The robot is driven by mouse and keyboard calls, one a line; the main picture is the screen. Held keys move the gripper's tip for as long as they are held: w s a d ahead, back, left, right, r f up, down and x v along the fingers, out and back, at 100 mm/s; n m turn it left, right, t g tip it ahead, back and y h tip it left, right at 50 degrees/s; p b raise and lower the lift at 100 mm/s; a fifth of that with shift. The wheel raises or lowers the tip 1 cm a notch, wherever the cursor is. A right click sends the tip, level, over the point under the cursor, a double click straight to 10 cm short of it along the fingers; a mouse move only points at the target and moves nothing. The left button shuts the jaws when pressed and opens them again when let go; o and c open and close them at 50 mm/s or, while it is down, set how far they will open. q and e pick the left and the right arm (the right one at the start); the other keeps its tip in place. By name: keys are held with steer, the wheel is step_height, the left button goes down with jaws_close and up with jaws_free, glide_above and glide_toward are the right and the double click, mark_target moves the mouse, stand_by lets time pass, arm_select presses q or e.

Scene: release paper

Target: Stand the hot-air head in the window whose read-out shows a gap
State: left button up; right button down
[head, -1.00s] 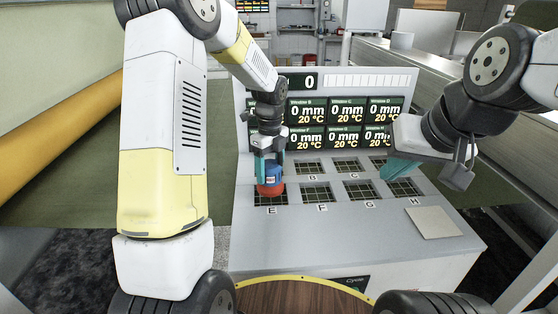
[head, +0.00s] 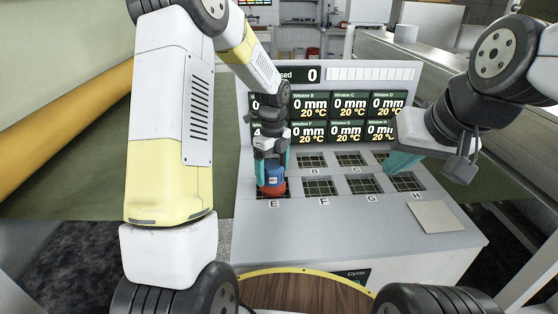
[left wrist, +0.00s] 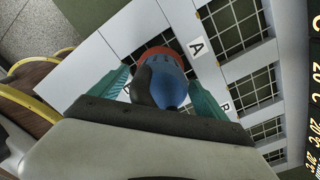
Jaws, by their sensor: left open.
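The hot-air head (head: 272,180), blue with an orange-red lower end, stands about upright at window E (head: 262,195), front left of the console. My left gripper (head: 272,176) is open, with its teal fingers on either side of the head. The left wrist view shows the head (left wrist: 168,80) between the spread fingers, over the window's grid. The read-outs for B (head: 312,104), C, D, F and G show 0 mm and 20 °C. The E read-out (head: 256,130) is mostly hidden by my arm; a digit like 4 shows. My right gripper (head: 402,163) is by windows D and H, its opening unclear.
Window H (head: 407,182) is partly beside my right fingers. A pale square plate (head: 436,217) lies at the console's front right. The front strip of the console (head: 330,225) is clear. A round wooden top (head: 305,292) is nearest. A rail-like bench runs along the right.

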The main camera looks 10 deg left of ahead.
arm_select(q)
step_height(320, 180, up, 11)
steer(key=shift+w, duration=0.15)
steer(key=shift+r, duration=0.75)
steer(key=s+a+r+n+t+h, duration=0.1)
steer(key=s+r+n+t, duration=0.2)
steer(key=s+n, duration=0.9)
steer(key=s+a+r+n+t+h, duration=0.1)
steer(key=s+r+n+t, duration=0.2)
steer(key=s+n, duration=0.9)
step_height(320, 180, up, 3)
steer(key=shift+s+a, duration=0.2)
steer(key=shift+a, duration=0.15)
